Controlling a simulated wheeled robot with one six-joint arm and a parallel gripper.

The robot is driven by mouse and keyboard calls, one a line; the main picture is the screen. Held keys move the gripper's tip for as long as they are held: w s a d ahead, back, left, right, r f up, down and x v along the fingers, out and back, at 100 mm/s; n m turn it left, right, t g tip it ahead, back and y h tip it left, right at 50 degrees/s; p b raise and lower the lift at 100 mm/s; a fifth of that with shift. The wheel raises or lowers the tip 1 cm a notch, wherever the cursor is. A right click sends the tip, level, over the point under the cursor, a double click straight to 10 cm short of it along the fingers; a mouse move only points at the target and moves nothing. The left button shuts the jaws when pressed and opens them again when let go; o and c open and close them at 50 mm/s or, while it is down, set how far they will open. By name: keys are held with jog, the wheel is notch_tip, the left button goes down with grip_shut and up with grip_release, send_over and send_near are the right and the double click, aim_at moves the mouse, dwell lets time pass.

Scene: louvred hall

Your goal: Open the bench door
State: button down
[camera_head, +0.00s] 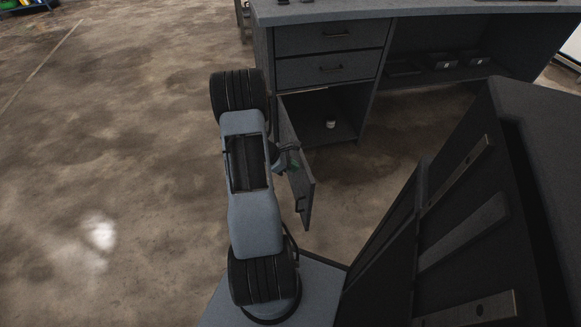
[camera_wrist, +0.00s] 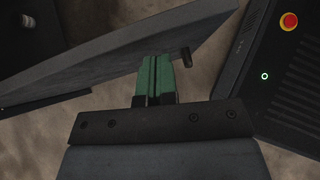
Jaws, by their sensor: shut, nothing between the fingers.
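The bench (camera_head: 262,52) is dark grey, with two drawers above a cupboard. Its door (camera_head: 303,190) stands swung well out from the cupboard, hinged on the left side, and the inside shows. The door's handle (camera_head: 300,205) is near its free edge; it also shows in the wrist view (camera_wrist: 186,57). My gripper (camera_head: 293,162) is beside the door, partly hidden by my arm. In the wrist view its green fingers (camera_wrist: 159,76) are together and empty, close to the door panel (camera_wrist: 110,57). I cannot tell whether they touch it.
A small white item (camera_head: 330,124) stands inside the cupboard. Drawer handles (camera_head: 331,69) stick out above. An open shelf (camera_head: 437,72) with dark boxes is to the right. The concrete floor (camera_head: 110,150) on the left is clear.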

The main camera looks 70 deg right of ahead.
jog(key=shift+w+a, duration=0.1)
jog(key=shift+w, duration=0.05)
jog(key=w+a+r+p, duration=0.3)
jog(key=w+a+r, duration=0.3)
jog(key=w+r, duration=0.1)
jog(key=shift+w+a, duration=0.35)
jog(key=shift+w, duration=0.4)
